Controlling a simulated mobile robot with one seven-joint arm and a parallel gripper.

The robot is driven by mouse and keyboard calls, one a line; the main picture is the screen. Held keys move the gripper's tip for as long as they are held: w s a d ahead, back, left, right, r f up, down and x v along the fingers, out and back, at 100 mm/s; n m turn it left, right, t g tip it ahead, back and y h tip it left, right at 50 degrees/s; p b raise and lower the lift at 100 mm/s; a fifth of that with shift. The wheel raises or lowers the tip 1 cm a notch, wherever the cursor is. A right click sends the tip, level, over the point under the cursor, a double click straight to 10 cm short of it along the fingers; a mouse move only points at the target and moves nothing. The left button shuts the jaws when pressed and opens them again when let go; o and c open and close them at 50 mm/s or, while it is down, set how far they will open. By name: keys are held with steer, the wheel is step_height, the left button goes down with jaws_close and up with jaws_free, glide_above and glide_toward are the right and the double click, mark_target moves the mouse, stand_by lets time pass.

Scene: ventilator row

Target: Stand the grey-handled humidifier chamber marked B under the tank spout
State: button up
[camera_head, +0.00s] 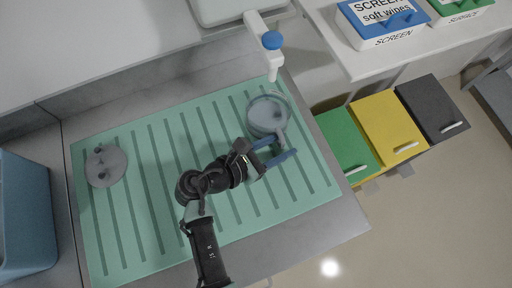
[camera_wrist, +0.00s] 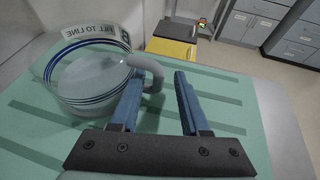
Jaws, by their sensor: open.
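A clear round chamber with a grey handle (camera_head: 267,116) stands upright on the green ribbed mat, a little in front of the tank spout (camera_head: 274,68). My gripper (camera_head: 281,145) is open beside the chamber. In the wrist view its blue fingers (camera_wrist: 160,85) reach forward, the handle's end showing between them, close to the left finger. I cannot tell whether they touch.
The white tap has a blue knob (camera_head: 272,40). Another round grey item (camera_head: 106,166) lies on the mat's left (camera_head: 150,225). A blue bin (camera_head: 24,215) stands at far left. Green, yellow and black bins (camera_head: 385,128) stand right of the counter. Wipe boxes (camera_head: 375,22) sit upper right.

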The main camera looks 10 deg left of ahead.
steer(key=v, duration=0.8)
steer(key=shift+s+a, duration=0.1)
